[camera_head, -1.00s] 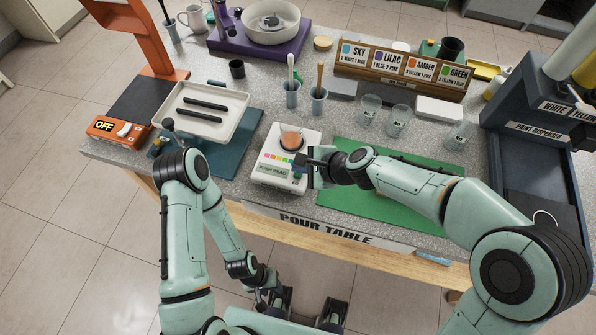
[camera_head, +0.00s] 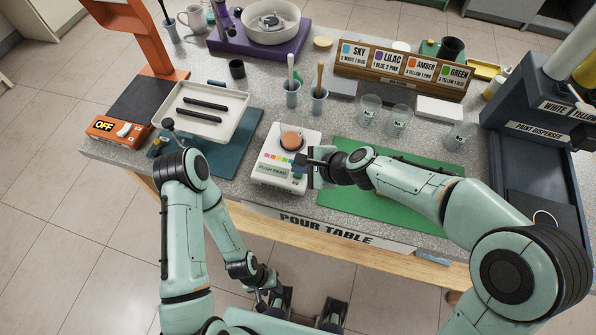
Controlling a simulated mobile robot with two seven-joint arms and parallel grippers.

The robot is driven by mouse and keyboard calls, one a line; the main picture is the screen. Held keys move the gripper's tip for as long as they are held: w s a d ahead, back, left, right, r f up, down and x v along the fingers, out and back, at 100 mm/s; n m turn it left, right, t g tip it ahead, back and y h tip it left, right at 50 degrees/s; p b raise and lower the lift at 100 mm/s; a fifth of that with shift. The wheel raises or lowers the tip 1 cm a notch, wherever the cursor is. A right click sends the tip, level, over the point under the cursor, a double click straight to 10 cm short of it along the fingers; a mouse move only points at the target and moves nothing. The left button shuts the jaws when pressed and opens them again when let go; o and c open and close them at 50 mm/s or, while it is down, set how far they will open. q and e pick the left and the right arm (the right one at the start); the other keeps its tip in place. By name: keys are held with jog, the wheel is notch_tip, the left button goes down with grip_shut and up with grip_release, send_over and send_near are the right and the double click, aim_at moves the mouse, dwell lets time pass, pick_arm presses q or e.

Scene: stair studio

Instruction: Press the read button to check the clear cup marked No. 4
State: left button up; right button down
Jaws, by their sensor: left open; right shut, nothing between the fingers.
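The white reader (camera_head: 270,177) stands near the table's front edge, with a row of coloured patches and a label that seems to say PUSH READ. A round orange-brown shape (camera_head: 291,141) sits on its top; I cannot make out cup walls or a number there. My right gripper (camera_head: 311,164) is shut and empty at the reader's right side, by its front right corner; the read button is not clearly visible and contact cannot be told. My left gripper (camera_head: 272,298) is open, low in front of the table, away from the reader. Clear cups (camera_head: 370,108) stand at the back right, their marks unreadable.
A green mat (camera_head: 345,200) lies right of the reader, under my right arm. A blue mat (camera_head: 235,150) with a white tray (camera_head: 240,129) lies left. Two blue cups holding sticks (camera_head: 292,96) stand behind. The dark paint dispenser (camera_head: 530,125) stands right.

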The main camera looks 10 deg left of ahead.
aim_at(301, 176)
pick_arm(q)
jog(key=shift+s+f, duration=0.15)
jog(key=shift+f, duration=0.15)
pick_arm(e)
jog(key=shift+f, duration=0.4)
pick_arm(q)
jog(key=shift+s+f+b, duration=0.15)
jog(key=shift+f+b, duration=0.25)
jog(key=shift+b, duration=0.2)
pick_arm(e)
jog(key=shift+f, duration=0.45)
pick_arm(q)
jog(key=shift+w+r+p, duration=0.35)
jog(key=shift+r+p, duration=0.45)
jog(key=shift+r, duration=0.05)
pick_arm(e)
jog(key=shift+r, duration=0.9)
